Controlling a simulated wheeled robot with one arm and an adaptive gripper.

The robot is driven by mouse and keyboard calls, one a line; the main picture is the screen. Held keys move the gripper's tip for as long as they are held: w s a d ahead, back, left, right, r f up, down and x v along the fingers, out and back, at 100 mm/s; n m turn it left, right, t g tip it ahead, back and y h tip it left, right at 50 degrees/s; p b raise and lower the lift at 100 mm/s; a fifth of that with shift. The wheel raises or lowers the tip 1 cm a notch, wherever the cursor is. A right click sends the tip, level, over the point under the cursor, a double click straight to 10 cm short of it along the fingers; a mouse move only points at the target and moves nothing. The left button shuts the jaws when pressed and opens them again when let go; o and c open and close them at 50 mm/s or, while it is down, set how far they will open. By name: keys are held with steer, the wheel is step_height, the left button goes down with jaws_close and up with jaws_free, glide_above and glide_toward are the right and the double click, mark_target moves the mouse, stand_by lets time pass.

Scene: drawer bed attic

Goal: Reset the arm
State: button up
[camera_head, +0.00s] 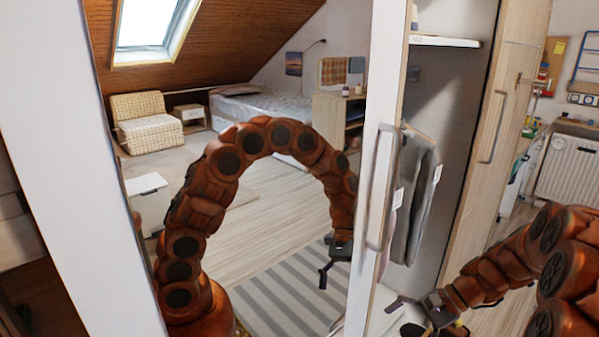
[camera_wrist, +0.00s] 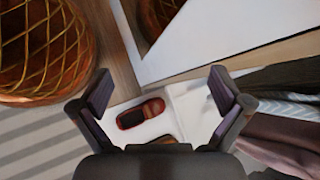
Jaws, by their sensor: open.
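My arm comes in from the lower right of the head view. My gripper (camera_head: 403,316) is low, by the open wardrobe and near the edge of its mirrored door. In the wrist view the two dark fingers of my gripper (camera_wrist: 162,92) are spread apart with nothing held between them. The large brown arm in the middle of the head view is my own reflection in the mirror.
The mirrored door (camera_head: 283,210) has a tall handle (camera_head: 380,185). A grey jacket (camera_head: 412,205) hangs in the wardrobe beside it. A reddish-brown shoe (camera_wrist: 140,113) lies on a white surface below my fingers. Another wooden door (camera_head: 492,130) stands at the right.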

steer(key=s+a+r+n+g+h+p, duration=0.2)
steer(key=s+a+r+n+p, duration=0.25)
steer(key=r, duration=0.45)
steer(key=s+r+n+h+p, duration=0.3)
steer(key=s+r+p, duration=0.3)
steer(key=s+r, duration=0.3)
steer(key=s+r+n+h+p, duration=0.4)
steer(key=s+r+p, duration=0.3)
steer(key=s+r, duration=0.3)
steer(key=s, duration=0.4)
steer(key=shift+s+a+t+h, duration=0.25)
steer(key=shift+s+t+h, duration=0.05)
steer(key=shift+s+t, duration=0.1)
steer(key=shift+n, duration=0.25)
